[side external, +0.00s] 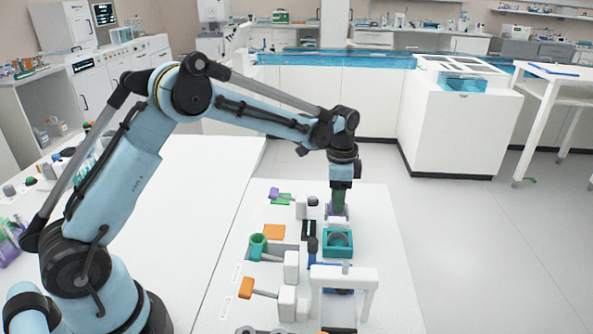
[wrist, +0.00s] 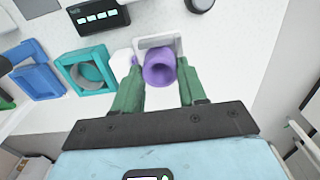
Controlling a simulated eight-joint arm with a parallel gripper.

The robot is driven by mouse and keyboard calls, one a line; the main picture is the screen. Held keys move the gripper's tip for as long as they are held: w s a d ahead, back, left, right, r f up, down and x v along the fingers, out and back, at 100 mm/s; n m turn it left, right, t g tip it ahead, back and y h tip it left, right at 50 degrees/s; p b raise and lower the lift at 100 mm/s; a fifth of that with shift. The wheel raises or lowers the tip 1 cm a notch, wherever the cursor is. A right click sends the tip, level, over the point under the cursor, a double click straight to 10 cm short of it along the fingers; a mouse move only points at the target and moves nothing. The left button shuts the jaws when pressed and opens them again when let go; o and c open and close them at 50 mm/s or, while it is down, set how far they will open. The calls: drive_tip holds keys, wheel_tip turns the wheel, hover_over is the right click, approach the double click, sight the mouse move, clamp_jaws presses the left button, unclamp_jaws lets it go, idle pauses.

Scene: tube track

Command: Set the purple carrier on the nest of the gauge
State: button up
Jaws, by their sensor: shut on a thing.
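The purple carrier (wrist: 159,70) is a short hollow cylinder between the two green fingers of my gripper (wrist: 160,68), which is shut on it. In the side external view my gripper (side external: 338,208) points straight down at the far part of the white table, and a little purple shows at its tips. A white bracket (wrist: 172,42) stands right behind the carrier in the wrist view. I cannot tell whether the carrier touches it. A black unit with a lit display (wrist: 98,17) is farther back and left. I cannot tell for sure which part is the gauge's nest.
A teal square block with a round ring (side external: 338,242) stands just in front of my gripper, with a blue block (wrist: 35,78) beyond it. A white arch (side external: 345,275), a green cup (side external: 258,246) and an orange paddle (side external: 240,288) stand nearer. The table right of these is clear.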

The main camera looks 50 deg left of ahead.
drive_tip(key=shift+f, duration=0.15)
drive_tip(key=o, duration=0.8)
drive_tip(key=shift+o, duration=0.6)
drive_tip(key=shift+s+d, duration=0.1)
drive_tip(key=shift+d, duration=0.05)
wheel_tip(320, 180, up, 12)
drive_tip(key=shift+a, duration=0.2)
idle(0.4)
